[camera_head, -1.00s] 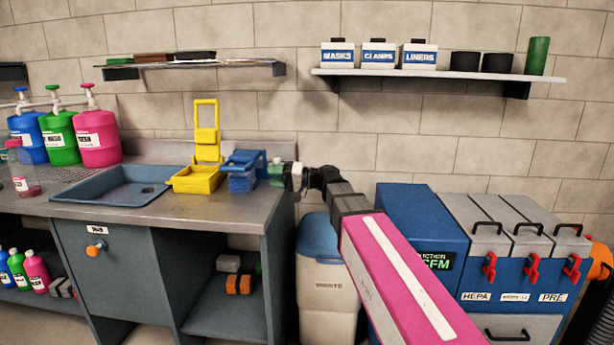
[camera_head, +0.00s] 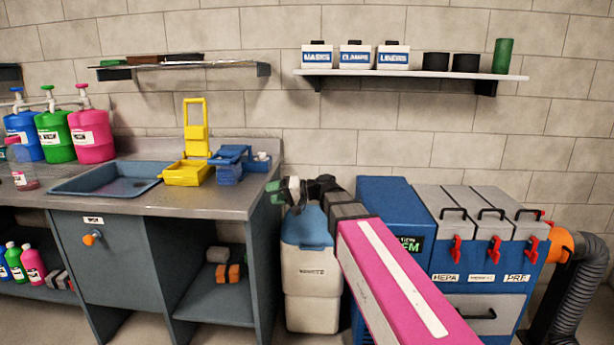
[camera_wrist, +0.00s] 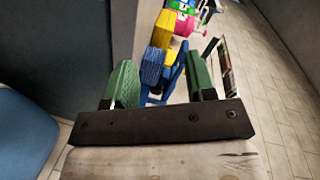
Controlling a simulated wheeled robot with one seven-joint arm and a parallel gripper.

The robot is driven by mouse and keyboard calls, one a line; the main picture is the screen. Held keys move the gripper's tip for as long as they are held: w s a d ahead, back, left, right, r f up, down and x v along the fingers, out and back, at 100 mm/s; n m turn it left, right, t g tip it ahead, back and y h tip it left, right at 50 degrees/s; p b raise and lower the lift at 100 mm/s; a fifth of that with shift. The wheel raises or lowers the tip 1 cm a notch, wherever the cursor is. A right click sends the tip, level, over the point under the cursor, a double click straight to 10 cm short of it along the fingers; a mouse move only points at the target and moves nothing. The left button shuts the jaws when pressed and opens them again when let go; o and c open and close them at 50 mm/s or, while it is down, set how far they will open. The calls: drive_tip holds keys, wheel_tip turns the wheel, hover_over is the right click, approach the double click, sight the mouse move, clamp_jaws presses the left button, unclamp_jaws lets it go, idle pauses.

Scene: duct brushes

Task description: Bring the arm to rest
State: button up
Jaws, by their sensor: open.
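My gripper (camera_head: 279,190) has green fingers and is at the right end of the counter, above the blue-lidded waste bin (camera_head: 312,275). In the wrist view my gripper (camera_wrist: 163,82) is open, its two green fingers apart. Blue and yellow things show beyond the fingers there, and none is clearly gripped. My pink arm link stretches from the lower right. On the counter, a blue holder (camera_head: 230,165) stands beside a yellow holder (camera_head: 187,172), both clear of my gripper.
The grey counter (camera_head: 215,204) ends just left of my gripper. A blue filter machine (camera_head: 388,220) with grey lidded boxes stands to the right, beside my arm. A wall shelf (camera_head: 420,74) is above. Jugs (camera_head: 92,137) stand at the far left.

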drive_tip(key=s+d+f+m+h, duration=0.1)
drive_tip(key=s+d+f+h, duration=0.25)
drive_tip(key=d+f, duration=0.55)
drive_tip(key=s+d+f+m+h, duration=0.2)
drive_tip(key=d+f+h, duration=0.35)
drive_tip(key=f, duration=0.75)
drive_tip(key=s+d+f+g+h, duration=0.1)
drive_tip(key=s+d+f+h, duration=0.2)
drive_tip(key=d, duration=0.4)
drive_tip(key=s+d+f+g+h, duration=0.1)
drive_tip(key=s+d+f+h, duration=0.2)
drive_tip(key=s+d+f, duration=0.2)
drive_tip(key=d+f, duration=0.3)
drive_tip(key=shift+s+d+f+m+h, duration=0.15)
drive_tip(key=shift+s+m+h, duration=0.15)
drive_tip(key=shift+s+h, duration=0.1)
